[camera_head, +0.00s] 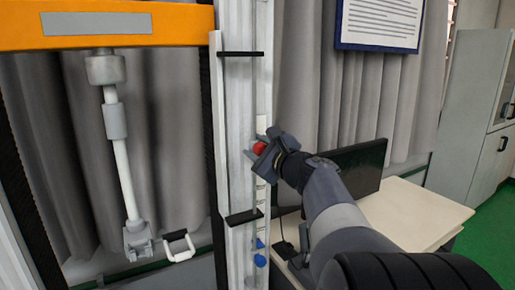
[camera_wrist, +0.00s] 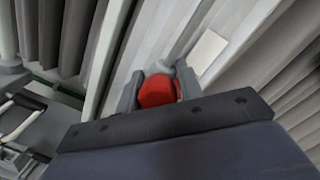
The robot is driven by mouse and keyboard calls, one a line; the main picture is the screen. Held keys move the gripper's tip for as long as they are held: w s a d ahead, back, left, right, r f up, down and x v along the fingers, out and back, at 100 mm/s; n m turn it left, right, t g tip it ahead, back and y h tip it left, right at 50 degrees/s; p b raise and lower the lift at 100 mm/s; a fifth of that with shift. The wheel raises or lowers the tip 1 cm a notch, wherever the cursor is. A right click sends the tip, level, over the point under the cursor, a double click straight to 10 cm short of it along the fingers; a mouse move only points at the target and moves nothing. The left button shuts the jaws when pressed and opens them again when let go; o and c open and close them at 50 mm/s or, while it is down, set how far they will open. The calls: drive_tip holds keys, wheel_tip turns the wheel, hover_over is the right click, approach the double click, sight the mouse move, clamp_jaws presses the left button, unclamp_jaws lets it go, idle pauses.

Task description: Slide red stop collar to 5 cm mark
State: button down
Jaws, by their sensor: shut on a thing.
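The red stop collar (camera_head: 259,148) sits at the white vertical column (camera_head: 234,110) of the tower, about midway between two black crossbars. My gripper (camera_head: 258,150) reaches it from the right and is shut on it. In the wrist view the red collar (camera_wrist: 157,91) lies between the two grey fingers of my gripper (camera_wrist: 160,88). The scale marks on the column (camera_head: 261,194) are too small to read, so I cannot tell which mark the collar is at.
Black crossbars cross the column above (camera_head: 240,54) and below (camera_head: 244,217) the collar. Two blue knobs (camera_head: 260,260) sit lower on the column. An orange beam (camera_head: 120,25) with a hanging white rod (camera_head: 121,160) is at left. A dark monitor (camera_head: 345,172) stands on a desk (camera_head: 415,210) behind my arm.

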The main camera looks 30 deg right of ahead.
wheel_tip(320, 180, down, 14)
drive_tip(key=b, duration=1.3)
drive_tip(key=shift+r, duration=0.15)
drive_tip(key=c, duration=1.1)
unclamp_jaws()
drive_tip(key=shift+o, duration=0.2)
drive_tip(key=shift+s, duration=0.1)
drive_tip(key=s+d, duration=0.1)
drive_tip(key=s, duration=0.9)
drive_tip(key=shift+s+b, duration=0.35)
drive_tip(key=shift+b, duration=0.05)
